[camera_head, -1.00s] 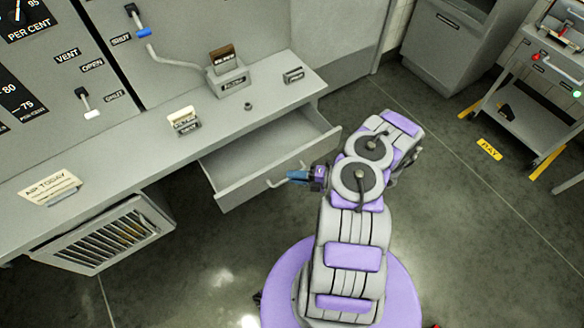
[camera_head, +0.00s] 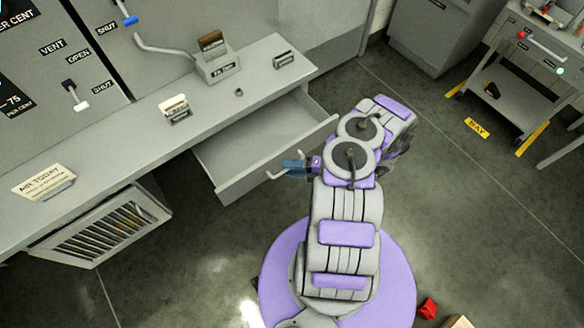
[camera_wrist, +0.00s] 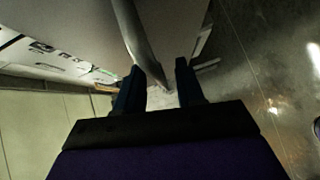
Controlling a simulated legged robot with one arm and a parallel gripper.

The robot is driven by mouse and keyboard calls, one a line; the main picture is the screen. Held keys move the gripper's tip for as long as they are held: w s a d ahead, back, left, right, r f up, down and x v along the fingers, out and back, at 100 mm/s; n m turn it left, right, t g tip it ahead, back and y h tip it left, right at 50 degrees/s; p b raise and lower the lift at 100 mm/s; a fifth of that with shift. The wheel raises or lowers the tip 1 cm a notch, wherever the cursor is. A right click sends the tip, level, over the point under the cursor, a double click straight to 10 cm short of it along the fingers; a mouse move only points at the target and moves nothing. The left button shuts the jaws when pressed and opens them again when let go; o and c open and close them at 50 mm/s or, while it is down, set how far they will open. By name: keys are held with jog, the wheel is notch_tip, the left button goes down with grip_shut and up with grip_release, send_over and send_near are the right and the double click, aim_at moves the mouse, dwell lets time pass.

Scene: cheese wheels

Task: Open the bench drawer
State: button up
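The bench drawer (camera_head: 240,183) is pulled partway out from under the grey bench, and its visible inside is empty. Its bar handle (camera_head: 272,176) is on the front face. My gripper (camera_head: 292,168) is at this handle, with its blue fingers beside the bar. In the wrist view, the two dark fingers of my gripper (camera_wrist: 159,82) are apart. The handle bar (camera_wrist: 136,38) runs down between them, close to the left finger, with a gap on the right. Contact with the fingers is hard to tell.
The bench top (camera_head: 130,135) carries label stands and a small box. A slatted vent (camera_head: 105,232) juts out below it at left. A cart (camera_head: 505,85) stands at upper right. A red object (camera_head: 428,307) lies on the floor at lower right. Floor right of my arm is clear.

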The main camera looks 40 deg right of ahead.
jog(key=p+v, duration=0.2)
jog(key=v, duration=1.5)
jog(key=shift+d+f+p, duration=0.15)
jog(key=shift+d+p, duration=0.1)
jog(key=shift+p, duration=0.05)
jog(key=shift+s, duration=0.1)
